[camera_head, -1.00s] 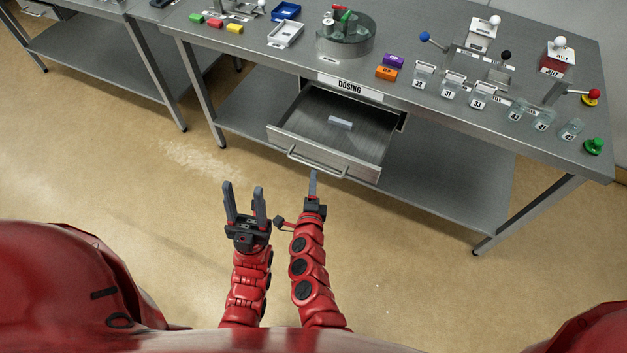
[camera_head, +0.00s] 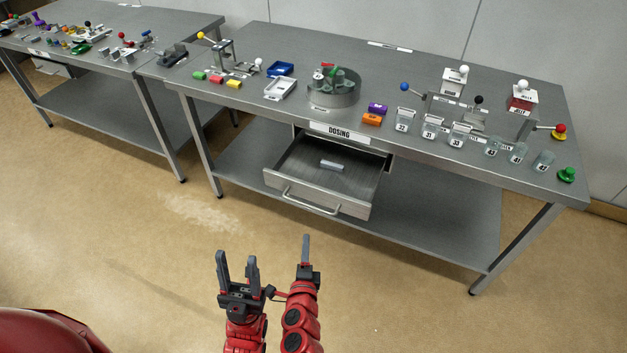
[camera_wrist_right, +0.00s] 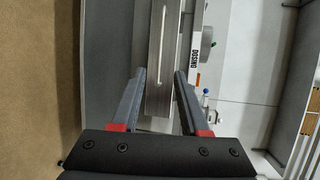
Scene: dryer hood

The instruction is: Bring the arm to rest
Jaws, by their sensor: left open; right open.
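My left gripper (camera_head: 237,270) is open and empty, its two fingers pointing up in the head view over the floor in front of the bench. My right gripper (camera_head: 305,250) is just right of it, seen edge-on, so only one finger shows. The right wrist view shows its two fingers (camera_wrist_right: 158,100) apart with nothing between them. Both grippers are apart from the open drawer (camera_head: 320,185) of the bench. The DOSING label (camera_head: 340,133) is above the drawer.
A small pale block (camera_head: 331,165) lies in the drawer, whose handle (camera_head: 310,203) sticks out toward me. The bench top (camera_head: 225,115) carries a round metal container (camera_head: 333,92), several labelled jars, trays and levers. A second bench (camera_head: 110,70) stands at left. Floor around my grippers is clear.

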